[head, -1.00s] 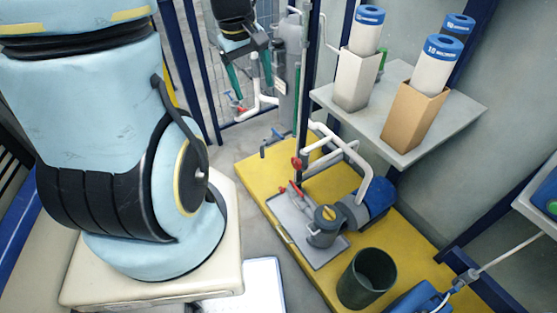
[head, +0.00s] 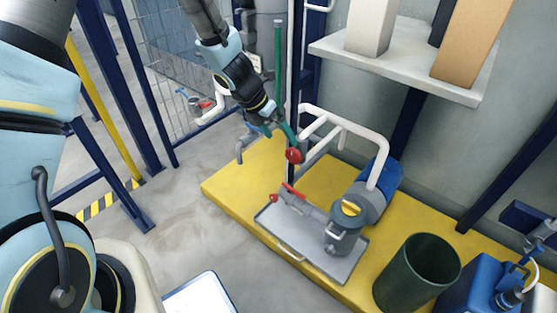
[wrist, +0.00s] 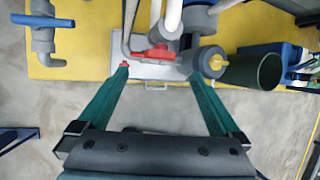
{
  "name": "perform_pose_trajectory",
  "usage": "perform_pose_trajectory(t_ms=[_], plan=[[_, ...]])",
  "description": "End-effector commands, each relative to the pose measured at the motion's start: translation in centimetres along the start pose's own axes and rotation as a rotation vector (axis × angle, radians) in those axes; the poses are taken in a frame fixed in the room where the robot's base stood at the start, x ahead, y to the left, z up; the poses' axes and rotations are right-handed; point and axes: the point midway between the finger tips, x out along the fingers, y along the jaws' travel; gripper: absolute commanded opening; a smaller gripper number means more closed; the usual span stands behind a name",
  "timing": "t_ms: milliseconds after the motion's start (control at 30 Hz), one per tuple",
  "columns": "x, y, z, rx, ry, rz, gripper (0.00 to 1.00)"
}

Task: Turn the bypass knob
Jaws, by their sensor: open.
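A round red knob (head: 293,155) sits on the pipework above the yellow platform; it may be the bypass knob, but no label is readable. A red lever handle (head: 293,189) and a small red knob (head: 274,198) are lower, by the grey tray. My gripper (head: 278,134) points down beside the pipes, its green fingers close to the round red knob. In the wrist view the fingers (wrist: 158,76) are spread with nothing between them. A red handle (wrist: 155,55) shows just beyond the fingertips, and a small red piece (wrist: 124,65) by the left tip. Contact cannot be told.
White pipes (head: 345,125) rise close to my gripper. A grey filter housing with a yellow cap (head: 350,208), a blue motor (head: 383,178) and a dark green bucket (head: 418,270) stand to the right. A shelf (head: 400,62) overhangs. A blue-handled valve (wrist: 45,21) is at left.

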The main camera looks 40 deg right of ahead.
Motion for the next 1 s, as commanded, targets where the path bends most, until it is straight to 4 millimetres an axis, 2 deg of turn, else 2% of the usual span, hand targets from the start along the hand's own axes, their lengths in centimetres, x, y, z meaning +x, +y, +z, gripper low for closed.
perform_pose_trajectory(t_ms=[400, 533, 700, 1000], plan=[[7.2, 0.1, -0.2, 0.002, 0.002, -0.001, 1.0], [8.9, 0.0, -0.1, 0.004, 0.002, -0.001, 1.0], [10.1, 0.0, -0.1, 0.004, 0.001, 0.0, 1.0], [10.2, 0.0, 0.0, 0.004, 0.001, 0.0, 1.0]])
